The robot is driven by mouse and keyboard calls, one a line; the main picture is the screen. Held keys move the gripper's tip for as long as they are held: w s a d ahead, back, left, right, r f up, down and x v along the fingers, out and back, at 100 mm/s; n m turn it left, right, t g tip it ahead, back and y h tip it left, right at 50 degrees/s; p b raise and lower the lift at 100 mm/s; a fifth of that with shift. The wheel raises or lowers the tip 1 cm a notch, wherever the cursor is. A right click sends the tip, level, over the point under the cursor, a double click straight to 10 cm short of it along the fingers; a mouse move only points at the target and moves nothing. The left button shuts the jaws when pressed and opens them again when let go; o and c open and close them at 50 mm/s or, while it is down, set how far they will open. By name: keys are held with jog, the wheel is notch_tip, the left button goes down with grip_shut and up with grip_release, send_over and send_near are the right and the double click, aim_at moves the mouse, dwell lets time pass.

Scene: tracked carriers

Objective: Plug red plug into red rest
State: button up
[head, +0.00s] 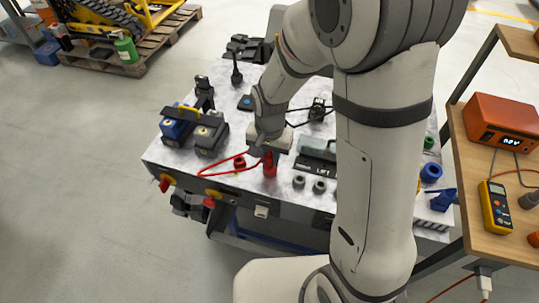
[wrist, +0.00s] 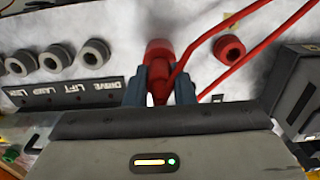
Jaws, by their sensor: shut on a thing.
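A red plug (head: 269,168) with a red cable stands roughly upright at the front of the light work surface. My gripper (head: 268,152) is shut on it from above. In the wrist view, the two dark fingers of my gripper (wrist: 158,88) clasp the red plug (wrist: 159,50) from both sides. The red rest (head: 239,162) is a red ring just left of the plug. In the wrist view the red rest (wrist: 229,47) shows to the right of the plug, apart from it, with its hole empty. I cannot tell whether the plug's lower end touches the surface.
Grey ring sockets (head: 319,186) and a "LIFT" label (head: 320,170) lie right of the plug. The red cable (head: 216,169) loops left past the red rest. Battery-like boxes (head: 209,136) stand behind left. A blue ring (head: 431,173) is at far right.

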jog(key=shift+f+b, duration=0.35)
jog(key=shift+f, duration=0.15)
jog(key=o, duration=1)
jog(key=shift+o, duration=0.2)
notch_tip(320, 180, up, 8)
jog(key=shift+f, duration=0.1)
jog(key=s+d+r+n+t, duration=0.2)
jog(key=s+d+r+n, duration=0.2)
jog(key=s+d+r, duration=0.5)
jog(key=s+d, duration=0.3)
jog(key=shift+s+d+r+t, duration=0.2)
jog(key=shift+r+t, duration=0.1)
